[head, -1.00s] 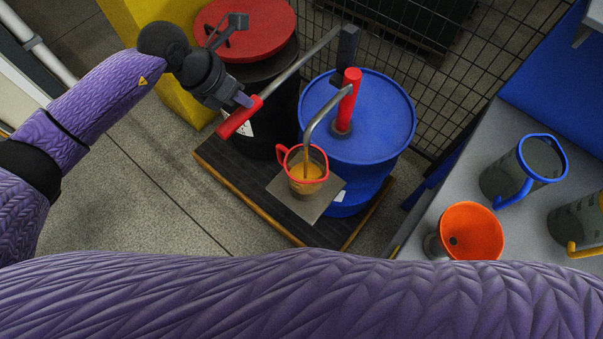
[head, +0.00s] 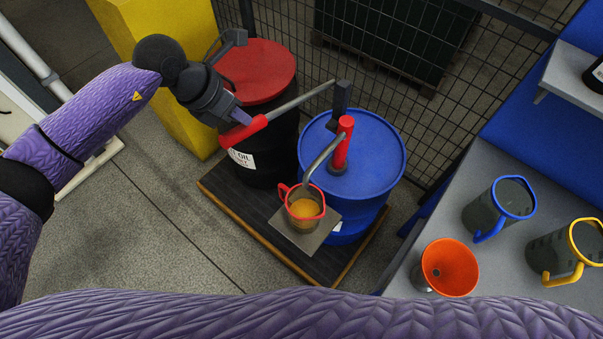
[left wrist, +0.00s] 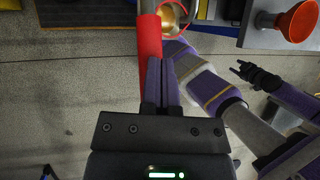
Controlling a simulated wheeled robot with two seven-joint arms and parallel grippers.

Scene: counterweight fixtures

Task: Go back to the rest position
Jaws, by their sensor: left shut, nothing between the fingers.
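My left gripper (head: 240,118) is shut and empty, right beside the red grip (head: 243,132) of the pump lever. In the left wrist view its closed fingers (left wrist: 161,82) lie alongside the red grip (left wrist: 149,42); I cannot tell whether they touch it. The lever runs to the pump (head: 342,145) on the blue drum (head: 385,150). The spout reaches down to a clear red-rimmed jug (head: 303,208) holding amber liquid. My right gripper (left wrist: 257,75) shows small and dark in the left wrist view, its jaw state unclear.
A black drum with a red lid (head: 262,70) stands beside the blue one on a dark pallet (head: 225,190). A grey bench (head: 470,180) at right holds an orange funnel (head: 450,267), a blue-rimmed jug (head: 497,208) and a yellow-rimmed jug (head: 560,250). Wire mesh is behind; floor at left is clear.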

